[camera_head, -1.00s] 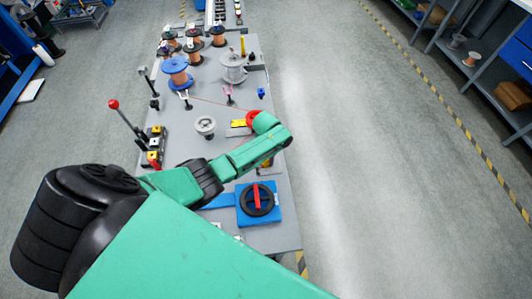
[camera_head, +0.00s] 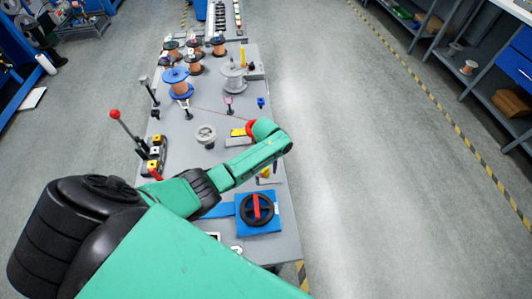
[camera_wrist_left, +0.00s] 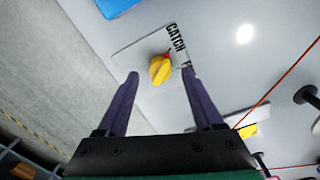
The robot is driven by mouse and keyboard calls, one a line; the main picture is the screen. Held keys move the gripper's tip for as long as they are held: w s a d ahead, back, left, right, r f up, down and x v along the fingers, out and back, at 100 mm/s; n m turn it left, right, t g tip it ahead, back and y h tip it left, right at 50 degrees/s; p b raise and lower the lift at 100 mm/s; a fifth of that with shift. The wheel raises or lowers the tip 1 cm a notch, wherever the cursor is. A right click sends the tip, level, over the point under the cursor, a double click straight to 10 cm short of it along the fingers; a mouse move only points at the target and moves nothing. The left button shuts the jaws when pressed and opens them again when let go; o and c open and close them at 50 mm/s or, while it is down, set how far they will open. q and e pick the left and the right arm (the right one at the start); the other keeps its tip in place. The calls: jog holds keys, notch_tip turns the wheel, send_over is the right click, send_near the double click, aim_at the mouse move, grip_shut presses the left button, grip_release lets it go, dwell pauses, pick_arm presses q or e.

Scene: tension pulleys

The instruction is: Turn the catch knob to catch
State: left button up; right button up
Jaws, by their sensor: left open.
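The catch knob (camera_wrist_left: 160,70) is yellow with a red mark at one end. It sits on a light grey plate (camera_wrist_left: 135,50) lettered CATCH, and the red mark is at its end towards the lettering. In the head view the yellow knob (camera_head: 265,172) shows small beside my forearm, partly covered. My left gripper (camera_wrist_left: 160,72) is open, with one dark finger on each side of the knob in the wrist view. Both fingers look apart from it; their height above the plate is hard to judge. In the head view my left arm hides the fingers. My right gripper is not in view.
A blue panel with a black wheel and red handle (camera_head: 257,208) lies nearer me. Wire spools (camera_head: 176,80) stand at the far end. A red-knobbed lever (camera_head: 115,114) rises at the left. A thin red line (camera_wrist_left: 290,72) runs over the grey table.

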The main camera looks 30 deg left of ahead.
aim_at(266, 169)
pick_arm(q)
notch_tip(266, 169, up, 13)
dwell(0.5)
